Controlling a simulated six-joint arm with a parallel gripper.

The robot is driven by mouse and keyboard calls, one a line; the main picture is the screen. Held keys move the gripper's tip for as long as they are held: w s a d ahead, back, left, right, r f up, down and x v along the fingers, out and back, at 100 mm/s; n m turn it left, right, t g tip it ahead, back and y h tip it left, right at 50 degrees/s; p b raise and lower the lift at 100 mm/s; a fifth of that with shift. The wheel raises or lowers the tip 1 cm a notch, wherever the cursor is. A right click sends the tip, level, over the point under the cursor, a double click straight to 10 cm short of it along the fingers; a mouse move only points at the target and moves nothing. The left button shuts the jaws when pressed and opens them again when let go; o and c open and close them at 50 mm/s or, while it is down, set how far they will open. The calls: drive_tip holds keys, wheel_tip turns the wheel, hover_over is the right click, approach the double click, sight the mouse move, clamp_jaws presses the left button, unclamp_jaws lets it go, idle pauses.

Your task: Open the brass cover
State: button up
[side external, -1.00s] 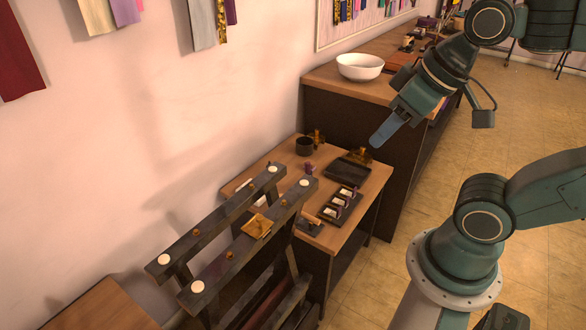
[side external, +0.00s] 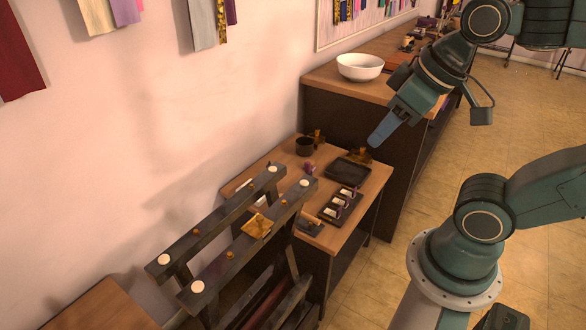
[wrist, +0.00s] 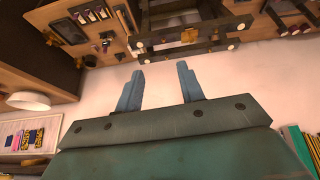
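The brass cover (side external: 257,226) looks like a small gold plate on the near dark rail, midway along it; whether it is open is hard to tell. The dark bulb frame (side external: 215,277) carries white round bulbs (side external: 198,287) and small amber pieces along its rails. In the wrist view a gold patch that looks like the cover (wrist: 190,36) shows on the frame at the top. My gripper (side external: 377,138) is up and right of the frame, well apart from the cover. In the wrist view its blue fingers (wrist: 160,69) are spread with nothing between them.
A low wooden table (side external: 372,192) behind the frame holds a dark mug (side external: 305,146), a black tray (side external: 347,172) and a tray of small items (side external: 340,206). A white bowl (side external: 360,67) stands on the taller counter behind. A pale wall is at left; floor is open at right.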

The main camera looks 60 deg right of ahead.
drive_tip(key=w+n, duration=0.1)
drive_tip(key=n, duration=0.1)
drive_tip(key=n+g, duration=0.6)
drive_tip(key=n, duration=1.9)
hover_over(259, 216)
wheel_tip(259, 216, down, 9)
drive_tip(key=shift+s, duration=0.1)
drive_tip(key=shift+f, duration=0.1)
drive_tip(key=shift+f, duration=6.8)
clamp_jaws()
